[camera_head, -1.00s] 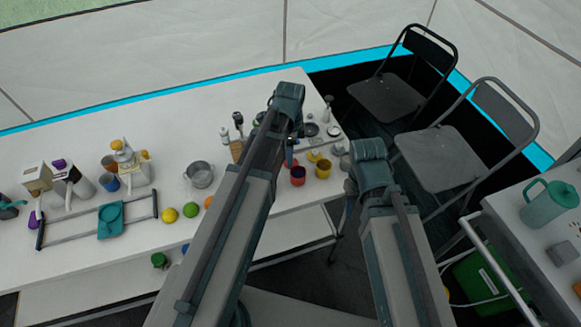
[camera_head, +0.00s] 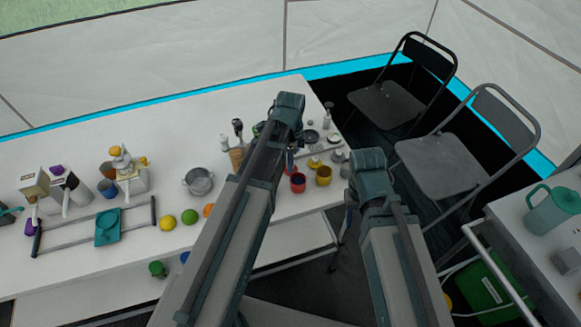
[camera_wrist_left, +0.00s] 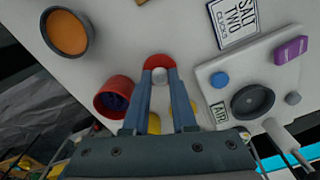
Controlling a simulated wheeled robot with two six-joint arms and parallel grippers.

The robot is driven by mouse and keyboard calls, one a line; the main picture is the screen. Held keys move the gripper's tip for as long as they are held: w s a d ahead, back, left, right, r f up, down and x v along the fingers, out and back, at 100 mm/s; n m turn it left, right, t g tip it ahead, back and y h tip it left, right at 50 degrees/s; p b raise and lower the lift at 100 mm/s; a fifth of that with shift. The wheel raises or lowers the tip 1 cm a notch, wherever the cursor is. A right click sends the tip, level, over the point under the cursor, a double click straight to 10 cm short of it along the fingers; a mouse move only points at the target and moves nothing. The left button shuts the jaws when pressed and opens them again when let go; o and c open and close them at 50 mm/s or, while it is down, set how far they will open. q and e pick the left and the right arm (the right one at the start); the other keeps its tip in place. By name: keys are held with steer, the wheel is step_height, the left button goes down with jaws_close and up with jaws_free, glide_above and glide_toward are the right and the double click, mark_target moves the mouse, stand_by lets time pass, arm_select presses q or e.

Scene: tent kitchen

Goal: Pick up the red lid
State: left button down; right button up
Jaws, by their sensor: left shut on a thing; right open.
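A red cup (camera_wrist_left: 114,97) with a dark inside stands just left of the fingers and also shows in the head view (camera_head: 297,183). In the head view my left forearm hides most of the left gripper and the lid. My right gripper is not visible there.
A metal pot (camera_head: 198,181) and colored balls (camera_head: 168,222) are left of my left arm. In the wrist view, a tray (camera_wrist_left: 281,76) is at right and an orange-filled cup (camera_wrist_left: 67,34) at upper left.

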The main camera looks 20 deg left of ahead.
arm_select(q)
steer(key=shift+r, duration=0.15)
arm_select(e)
steer(key=shift+r, duration=0.1)
arm_select(q)
step_height(320, 180, up, 10)
steer(key=p, duration=1)
arm_select(e)
step_height(320, 180, up, 10)
